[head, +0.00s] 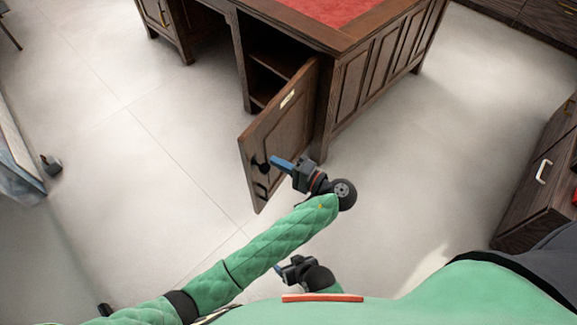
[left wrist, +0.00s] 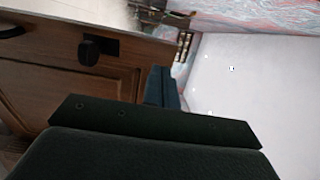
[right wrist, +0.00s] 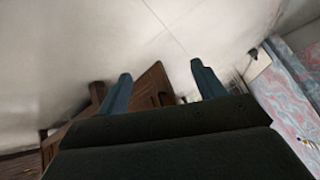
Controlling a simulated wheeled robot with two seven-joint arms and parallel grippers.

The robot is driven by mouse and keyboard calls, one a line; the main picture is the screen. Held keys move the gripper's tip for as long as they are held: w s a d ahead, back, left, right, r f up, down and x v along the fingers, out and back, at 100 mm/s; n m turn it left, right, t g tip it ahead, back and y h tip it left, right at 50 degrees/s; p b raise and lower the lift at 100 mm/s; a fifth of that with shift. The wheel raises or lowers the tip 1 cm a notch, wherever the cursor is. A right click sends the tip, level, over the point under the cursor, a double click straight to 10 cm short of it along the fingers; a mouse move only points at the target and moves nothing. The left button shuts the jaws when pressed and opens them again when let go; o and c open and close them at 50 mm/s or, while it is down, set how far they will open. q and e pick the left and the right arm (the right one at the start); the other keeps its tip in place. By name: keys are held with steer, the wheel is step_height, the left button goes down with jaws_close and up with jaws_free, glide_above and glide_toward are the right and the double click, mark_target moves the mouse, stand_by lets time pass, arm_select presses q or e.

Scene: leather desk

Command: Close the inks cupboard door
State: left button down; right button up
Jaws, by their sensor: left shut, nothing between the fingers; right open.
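The cupboard door (head: 283,125) is wooden and panelled, with a small pale label (head: 288,98) near its top edge. It stands wide open, swung out from the desk (head: 310,37). Dark fittings show near its free edge. My left gripper (head: 277,161) is shut and empty at the door's labelled face, near the free edge; I cannot tell whether it touches. The left wrist view shows the door panel (left wrist: 65,95) and a black knob (left wrist: 88,52) left of the fingers. My right gripper (head: 288,268) is open and empty, low and away from the door; its wrist view shows the door (right wrist: 150,92) beyond the fingers.
The cupboard interior (head: 268,75) shows dark shelves behind the door. A red leather top (head: 345,10) covers the desk. A dark cabinet (head: 540,180) with a pale handle stands at the right. The pale floor (head: 150,130) left of the door is clear.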

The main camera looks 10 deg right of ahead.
mark_target(247, 147)
arm_select(q)
steer(key=x, duration=0.7)
steer(key=shift+w+a+p, duration=0.2)
steer(key=shift+a+p, duration=0.05)
steer(key=shift+p, duration=0.15)
steer(key=shift+w+a, duration=0.25)
arm_select(e)
step_height(247, 147, up, 4)
steer(key=shift+w+r, duration=0.1)
steer(key=shift+w, duration=0.05)
